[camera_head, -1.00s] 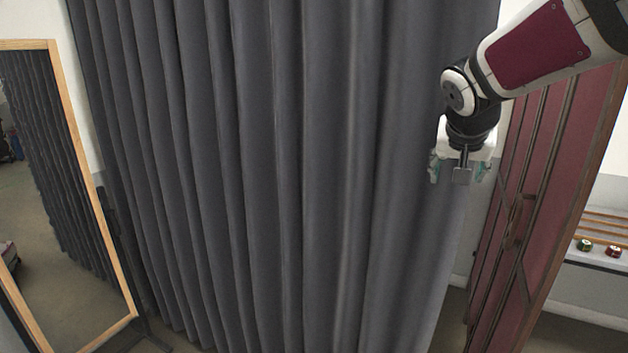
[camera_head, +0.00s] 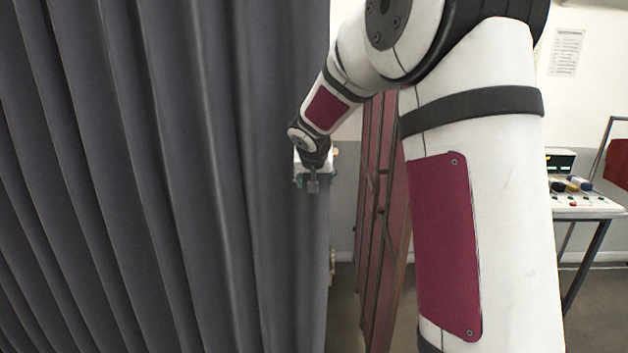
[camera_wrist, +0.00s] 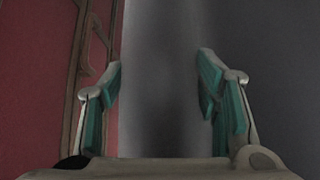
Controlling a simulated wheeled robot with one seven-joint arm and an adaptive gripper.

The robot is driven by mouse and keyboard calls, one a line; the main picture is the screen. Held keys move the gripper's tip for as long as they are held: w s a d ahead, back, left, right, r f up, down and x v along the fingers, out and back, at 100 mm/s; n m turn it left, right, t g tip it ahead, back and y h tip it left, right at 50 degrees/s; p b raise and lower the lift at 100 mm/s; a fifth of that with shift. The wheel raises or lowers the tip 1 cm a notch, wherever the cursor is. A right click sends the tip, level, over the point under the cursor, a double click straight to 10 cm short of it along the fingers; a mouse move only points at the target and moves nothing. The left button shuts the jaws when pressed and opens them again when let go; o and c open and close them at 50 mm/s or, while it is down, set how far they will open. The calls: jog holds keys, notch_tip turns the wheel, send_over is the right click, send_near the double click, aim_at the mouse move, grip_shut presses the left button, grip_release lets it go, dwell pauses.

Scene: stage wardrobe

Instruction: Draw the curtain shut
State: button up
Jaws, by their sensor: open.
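The dark grey pleated curtain (camera_head: 130,190) fills the left half of the head view, and its right edge hangs near the middle. My gripper (camera_head: 313,184) points down at that right edge, in front of the cloth in the picture; I cannot tell if it touches. In the wrist view my gripper (camera_wrist: 160,98) is open, with its teal-padded fingers apart. Dark grey curtain cloth (camera_wrist: 275,70) shows on the right there, behind and beside the right finger. A paler grey strip lies between the fingers; I cannot tell whether it is cloth or wall.
A dark red folding screen (camera_head: 386,230) stands just right of the curtain edge, with a narrow gap between. It also shows at the left in the wrist view (camera_wrist: 38,70). A table (camera_head: 590,206) with small items stands at the far right. My arm hides much of the middle right.

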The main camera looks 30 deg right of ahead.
jog(key=shift+x, duration=0.75)
jog(key=shift+c, duration=0.3)
grip_shut()
